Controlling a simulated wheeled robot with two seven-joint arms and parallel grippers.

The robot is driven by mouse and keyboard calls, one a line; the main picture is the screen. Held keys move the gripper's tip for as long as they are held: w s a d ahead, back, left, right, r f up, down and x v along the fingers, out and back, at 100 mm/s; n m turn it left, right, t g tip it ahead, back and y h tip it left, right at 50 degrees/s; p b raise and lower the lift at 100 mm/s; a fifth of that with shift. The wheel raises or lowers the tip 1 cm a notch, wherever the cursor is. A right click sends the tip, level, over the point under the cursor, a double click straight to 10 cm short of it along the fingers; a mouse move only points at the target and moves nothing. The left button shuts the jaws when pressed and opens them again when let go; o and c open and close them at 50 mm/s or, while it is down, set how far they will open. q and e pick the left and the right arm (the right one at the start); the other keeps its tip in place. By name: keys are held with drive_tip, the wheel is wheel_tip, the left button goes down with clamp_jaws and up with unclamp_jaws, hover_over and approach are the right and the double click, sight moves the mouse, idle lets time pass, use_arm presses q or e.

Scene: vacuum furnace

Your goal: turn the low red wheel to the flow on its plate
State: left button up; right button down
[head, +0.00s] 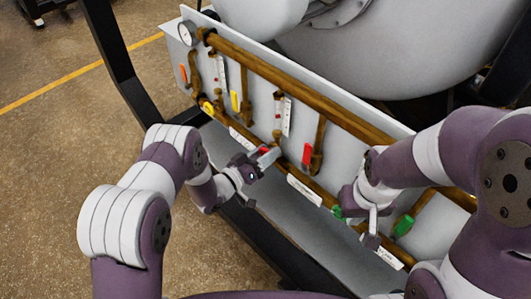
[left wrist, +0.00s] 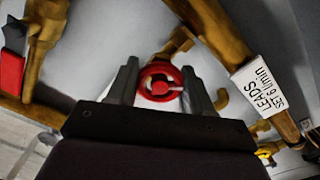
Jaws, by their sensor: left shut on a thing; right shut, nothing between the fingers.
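The low red wheel (left wrist: 160,68) sits between the two fingers of my left gripper (left wrist: 160,85) in the left wrist view, and the fingers are shut on its rim. In the head view only a bit of red (head: 263,150) shows past my left gripper (head: 268,157). The white plate (left wrist: 265,88) beside the wheel reads "LEADS SET 6 l/min"; it also shows in the head view (head: 241,141), too small to read there. A clear flow tube (head: 278,117) stands on the panel above; its level cannot be read. My right gripper (head: 370,240) is shut and empty.
A red lever (head: 306,154) hangs right of the wheel, and yellow handles (head: 207,107) sit to the left. Green handles (head: 403,225) are near my right gripper.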

use_arm(q)
drive_tip(key=shift+f, duration=0.1)
drive_tip(key=o, duration=1)
drive_tip(key=shift+o, duration=0.2)
drive_tip(key=shift+a, duration=0.1)
drive_tip(key=v, duration=1.2)
drive_tip(key=shift+s+a+b, duration=0.15)
drive_tip(key=shift+s+b, duration=0.1)
drive_tip(key=shift+b, duration=0.1)
